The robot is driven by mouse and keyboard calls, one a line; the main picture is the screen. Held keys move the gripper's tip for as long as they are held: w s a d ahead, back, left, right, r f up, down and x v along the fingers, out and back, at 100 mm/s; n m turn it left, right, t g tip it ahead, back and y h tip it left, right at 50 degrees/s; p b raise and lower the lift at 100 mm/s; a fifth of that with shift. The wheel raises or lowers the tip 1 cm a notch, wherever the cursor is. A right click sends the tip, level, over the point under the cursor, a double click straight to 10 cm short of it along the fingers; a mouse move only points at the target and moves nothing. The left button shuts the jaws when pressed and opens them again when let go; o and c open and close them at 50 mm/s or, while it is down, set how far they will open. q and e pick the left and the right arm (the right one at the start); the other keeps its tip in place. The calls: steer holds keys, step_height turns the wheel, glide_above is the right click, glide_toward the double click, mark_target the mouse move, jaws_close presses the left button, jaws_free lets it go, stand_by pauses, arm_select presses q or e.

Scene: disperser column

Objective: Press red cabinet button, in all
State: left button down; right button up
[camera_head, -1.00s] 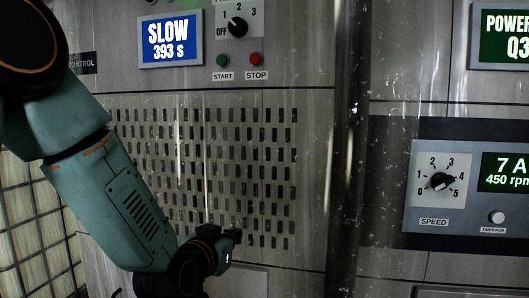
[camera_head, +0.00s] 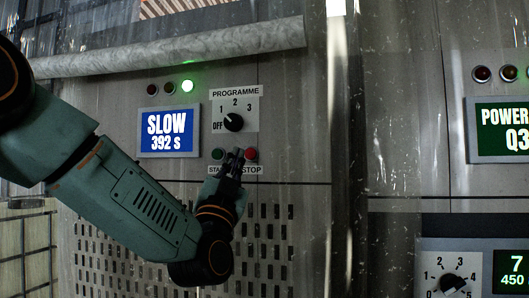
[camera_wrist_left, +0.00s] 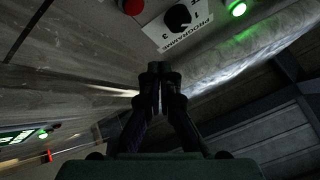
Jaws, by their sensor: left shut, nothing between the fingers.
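The red STOP button (camera_head: 251,154) is on the grey cabinet front, right of the green START button (camera_head: 217,154). In the left wrist view the red button (camera_wrist_left: 131,6) shows at the top edge, partly cut off. My left gripper (camera_head: 235,155) is shut and empty. In the head view its tips overlap the space between the two buttons, close to the left side of the red one. I cannot tell whether they touch the panel. In the left wrist view the shut fingers (camera_wrist_left: 159,75) point up the picture, below the red button. My right gripper is not in view.
Above the buttons are the PROGRAMME knob (camera_head: 233,122), a blue display (camera_head: 168,132) reading SLOW 392 S, and a lit green lamp (camera_head: 187,86). A grey horizontal pipe (camera_head: 180,47) runs across above. A vertical dark post (camera_head: 346,150) stands right of the cabinet front. A second control panel (camera_head: 455,270) is at the right.

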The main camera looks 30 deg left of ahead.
mark_target(246, 157)
arm_select(q)
steer(key=shift+m+y, duration=0.5)
steer(key=w, duration=0.2)
steer(key=w+a+p, duration=0.1)
steer(key=w, duration=0.2)
steer(key=w+a+p, duration=0.1)
steer(key=w, duration=0.1)
steer(key=shift+w+a+r, duration=0.2)
steer(key=shift+w+r, duration=0.15)
steer(key=shift+s+r+t, duration=0.15)
steer(key=shift+s+t, duration=0.1)
steer(key=shift+t, duration=0.05)
steer(key=shift+w, duration=0.3)
steer(key=shift+s, duration=0.3)
steer(key=shift+w, duration=0.25)
